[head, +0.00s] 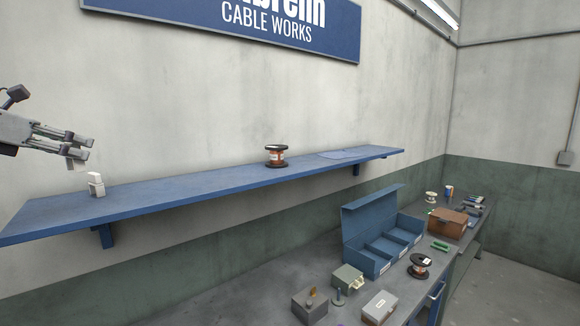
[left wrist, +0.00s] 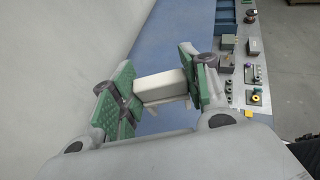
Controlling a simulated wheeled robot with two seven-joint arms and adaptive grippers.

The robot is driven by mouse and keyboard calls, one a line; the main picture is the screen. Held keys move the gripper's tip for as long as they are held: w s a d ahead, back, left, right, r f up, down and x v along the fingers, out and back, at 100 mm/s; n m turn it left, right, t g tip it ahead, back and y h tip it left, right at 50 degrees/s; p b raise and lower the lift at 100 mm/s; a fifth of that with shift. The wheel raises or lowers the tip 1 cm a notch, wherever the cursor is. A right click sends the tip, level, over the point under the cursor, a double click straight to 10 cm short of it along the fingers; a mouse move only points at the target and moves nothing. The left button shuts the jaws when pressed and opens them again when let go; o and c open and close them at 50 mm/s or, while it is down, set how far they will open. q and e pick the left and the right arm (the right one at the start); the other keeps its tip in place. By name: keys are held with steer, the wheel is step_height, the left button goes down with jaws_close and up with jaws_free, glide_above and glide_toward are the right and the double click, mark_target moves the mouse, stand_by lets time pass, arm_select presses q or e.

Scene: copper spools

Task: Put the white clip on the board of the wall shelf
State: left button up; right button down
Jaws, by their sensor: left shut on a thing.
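My left gripper (head: 84,148) is above the left part of the wall shelf's blue board (head: 200,184). It is shut on the white clip, a pale block (left wrist: 160,85) between the green finger pads in the left wrist view. My right gripper is not in view.
A copper spool (head: 276,156) stands on the board's middle, with a flat blue piece (head: 345,155) to its right. The board between the white object and spool is clear. Below is a workbench (head: 230,296) with an open blue box (head: 368,262), small boxes and another spool (head: 419,265).

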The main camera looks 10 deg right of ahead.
arm_select(q)
steer(key=shift+d, duration=0.1)
stand_by(0.5)
steer(key=shift+f, duration=0.15)
steer(key=shift+f, duration=0.45)
step_height(320, 180, down, 5)
steer(key=shift+r, duration=0.15)
stand_by(0.3)
